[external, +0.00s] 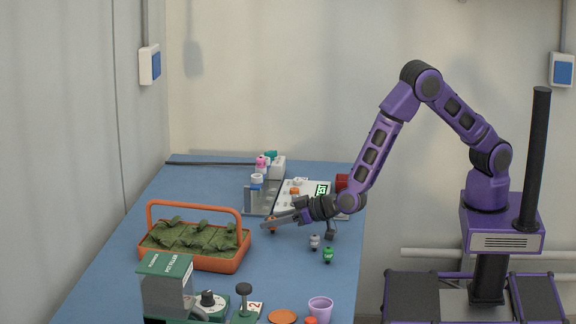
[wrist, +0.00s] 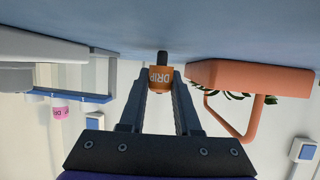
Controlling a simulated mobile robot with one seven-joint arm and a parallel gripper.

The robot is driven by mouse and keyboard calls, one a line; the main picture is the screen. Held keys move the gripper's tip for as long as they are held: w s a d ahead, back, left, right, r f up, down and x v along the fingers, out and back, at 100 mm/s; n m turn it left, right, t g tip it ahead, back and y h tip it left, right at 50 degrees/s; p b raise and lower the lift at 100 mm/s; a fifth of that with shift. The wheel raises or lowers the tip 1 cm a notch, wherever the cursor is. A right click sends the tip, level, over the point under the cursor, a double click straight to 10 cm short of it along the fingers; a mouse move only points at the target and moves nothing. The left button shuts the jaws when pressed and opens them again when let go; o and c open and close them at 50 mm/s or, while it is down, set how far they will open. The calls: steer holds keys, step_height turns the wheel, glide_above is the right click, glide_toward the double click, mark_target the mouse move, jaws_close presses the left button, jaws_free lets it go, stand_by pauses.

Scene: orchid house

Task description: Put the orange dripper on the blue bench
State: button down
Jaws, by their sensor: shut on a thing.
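The orange dripper (wrist: 161,79), marked "DRIP" with a dark tip, is between the two fingers of my gripper (wrist: 162,86) in the wrist view. My gripper is shut on it. In the external view my gripper (external: 268,224) reaches left, low over the blue bench (external: 205,290), and only a bit of the dripper (external: 273,227) shows. The dark tip is close to the bench surface, which fills the top of the wrist view (wrist: 110,25). I cannot tell whether it touches.
An orange basket (external: 192,262) with green plants stands left of my gripper. A white dripper (external: 314,242) and a green dripper (external: 328,255) stand to its right. A grey rack (external: 262,200) and white board (external: 308,186) lie behind. A pot filler (external: 168,285) and purple cup (external: 320,309) are in front.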

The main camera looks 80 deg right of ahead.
steer(key=shift+s+f+b, duration=0.2)
steer(key=shift+f+b, duration=0.3)
steer(key=shift+f, duration=0.1)
steer(key=c, duration=0.6)
jaws_free()
steer(key=shift+s+d+f, duration=0.1)
steer(key=shift+f, duration=0.1)
steer(key=shift+r+p, duration=0.45)
steer(key=shift+s+a+r, duration=0.15)
steer(key=shift+a, duration=0.05)
steer(key=v, duration=0.5)
steer(key=p+v, duration=0.1)
steer(key=v, duration=0.5)
steer(key=shift+s+r+p, duration=0.1)
steer(key=shift+r+p, duration=0.2)
steer(key=shift+r, duration=0.05)
